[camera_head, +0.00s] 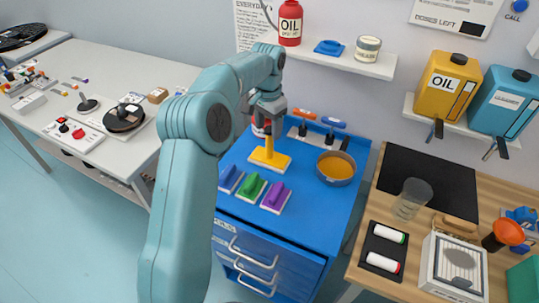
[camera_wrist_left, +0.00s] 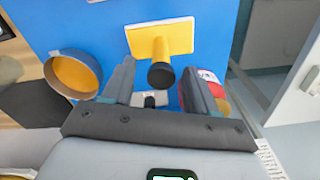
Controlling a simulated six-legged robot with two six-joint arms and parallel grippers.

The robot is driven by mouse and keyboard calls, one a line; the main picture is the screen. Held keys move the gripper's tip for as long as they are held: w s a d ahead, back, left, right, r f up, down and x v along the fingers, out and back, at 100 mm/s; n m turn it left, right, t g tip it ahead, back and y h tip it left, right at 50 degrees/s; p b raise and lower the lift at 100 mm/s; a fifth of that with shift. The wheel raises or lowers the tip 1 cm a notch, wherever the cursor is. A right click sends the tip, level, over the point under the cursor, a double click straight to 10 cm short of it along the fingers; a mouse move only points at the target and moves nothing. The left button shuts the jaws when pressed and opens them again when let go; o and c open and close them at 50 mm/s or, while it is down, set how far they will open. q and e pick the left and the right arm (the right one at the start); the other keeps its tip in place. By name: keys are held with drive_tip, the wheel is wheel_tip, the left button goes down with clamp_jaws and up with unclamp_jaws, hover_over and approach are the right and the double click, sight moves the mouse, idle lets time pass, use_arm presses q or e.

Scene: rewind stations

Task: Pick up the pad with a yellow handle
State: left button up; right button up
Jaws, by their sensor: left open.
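The pad with a yellow handle (camera_head: 269,160) lies on the blue cabinet top, white base down and handle upright. In the left wrist view the yellow handle (camera_wrist_left: 161,49) with its black end points toward my gripper, above its pale base. My left gripper (camera_head: 267,122) is right above the handle, and the arm comes from the left. In the wrist view the left gripper (camera_wrist_left: 158,68) is open, its fingers on either side of the handle's black end. I cannot tell how deep the handle sits between them. My right gripper is not in view.
Blue (camera_head: 230,180), green (camera_head: 250,188) and purple (camera_head: 275,198) pads lie in front. A bowl (camera_head: 336,168) with orange-yellow contents stands to the right. A red-and-white container (camera_wrist_left: 212,88) is close beside one finger. A shelf (camera_head: 340,58) hangs on the wall behind.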

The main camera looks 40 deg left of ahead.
sight(268, 129)
use_arm(q)
drive_tip(key=f, duration=0.2)
drive_tip(key=shift+w+a+f, duration=0.3)
drive_tip(key=shift+f, duration=0.3)
drive_tip(key=shift+s+d+r, duration=0.2)
drive_tip(key=shift+d+r, duration=0.05)
drive_tip(key=c, duration=0.5)
drive_tip(key=shift+w+a+f, duration=0.1)
drive_tip(key=shift+a+f, duration=0.05)
clamp_jaws()
